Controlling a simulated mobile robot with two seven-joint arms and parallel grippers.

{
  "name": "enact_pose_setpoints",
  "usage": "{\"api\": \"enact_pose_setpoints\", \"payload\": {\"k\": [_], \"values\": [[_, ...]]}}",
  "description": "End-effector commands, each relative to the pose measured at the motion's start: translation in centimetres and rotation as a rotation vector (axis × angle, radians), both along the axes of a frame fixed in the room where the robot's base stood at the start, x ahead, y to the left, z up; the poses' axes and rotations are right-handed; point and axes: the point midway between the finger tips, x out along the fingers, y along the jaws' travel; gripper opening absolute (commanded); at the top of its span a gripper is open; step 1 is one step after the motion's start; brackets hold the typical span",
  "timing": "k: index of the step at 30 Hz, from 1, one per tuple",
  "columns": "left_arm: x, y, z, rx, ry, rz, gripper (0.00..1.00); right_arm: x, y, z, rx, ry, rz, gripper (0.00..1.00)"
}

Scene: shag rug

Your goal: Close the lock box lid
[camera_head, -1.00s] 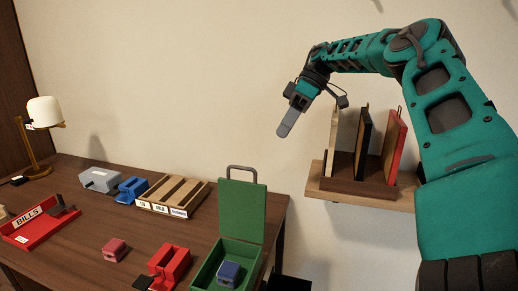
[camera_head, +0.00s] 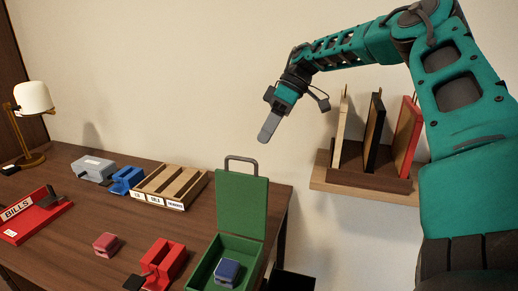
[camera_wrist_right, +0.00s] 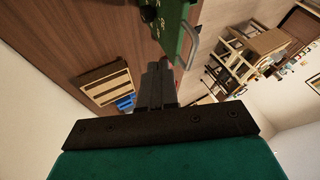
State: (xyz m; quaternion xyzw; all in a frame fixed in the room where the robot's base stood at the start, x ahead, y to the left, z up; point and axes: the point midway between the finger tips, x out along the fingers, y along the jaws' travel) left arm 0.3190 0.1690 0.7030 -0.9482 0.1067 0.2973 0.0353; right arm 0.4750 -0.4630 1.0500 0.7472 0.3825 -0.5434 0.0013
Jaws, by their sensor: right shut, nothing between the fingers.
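The green lock box (camera_head: 205,275) stands at the right end of the desk, with a small blue block inside it. Its green lid (camera_head: 241,203) is open and stands upright at the back, with a grey loop handle (camera_head: 241,160) on its top edge. My right gripper (camera_head: 268,127) is shut and empty. It is in the air above the lid, slightly right of the handle and apart from it in the head view. In the right wrist view the shut fingers (camera_wrist_right: 155,85) point toward the desk, beside the lid (camera_wrist_right: 172,28) and its handle (camera_wrist_right: 193,45). My left gripper is out of view.
The desk (camera_head: 80,215) also holds a wooden slotted tray (camera_head: 170,187), a red block (camera_head: 105,244), a red holder (camera_head: 165,262), a red bills tray (camera_head: 35,217), blue and grey items and a lamp (camera_head: 33,98). A wall shelf (camera_head: 345,188) with upright boards is right of my gripper.

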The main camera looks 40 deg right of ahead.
Motion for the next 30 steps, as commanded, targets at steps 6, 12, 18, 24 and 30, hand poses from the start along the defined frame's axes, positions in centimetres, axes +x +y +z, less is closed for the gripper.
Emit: {"api": "enact_pose_setpoints", "payload": {"k": [6, 12, 18, 24, 30], "values": [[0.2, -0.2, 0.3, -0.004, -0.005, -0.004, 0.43, -0.6, 2.4, -1.2, 0.003, -0.002, 0.0, 0.0], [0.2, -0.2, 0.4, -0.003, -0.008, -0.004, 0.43, -1.4, 3.8, -1.4, 0.001, -0.001, -0.001, 0.0], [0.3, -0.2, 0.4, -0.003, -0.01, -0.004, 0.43, -1.6, 4.3, -1.5, 0.001, -0.001, -0.003, 0.0], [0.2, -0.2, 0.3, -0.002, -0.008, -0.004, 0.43, -1.7, 4.3, -1.5, -0.001, 0.0, -0.003, 0.0], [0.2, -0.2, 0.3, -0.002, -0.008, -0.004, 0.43, -1.7, 4.3, -1.5, -0.002, -0.001, -0.002, 0.0]]}}
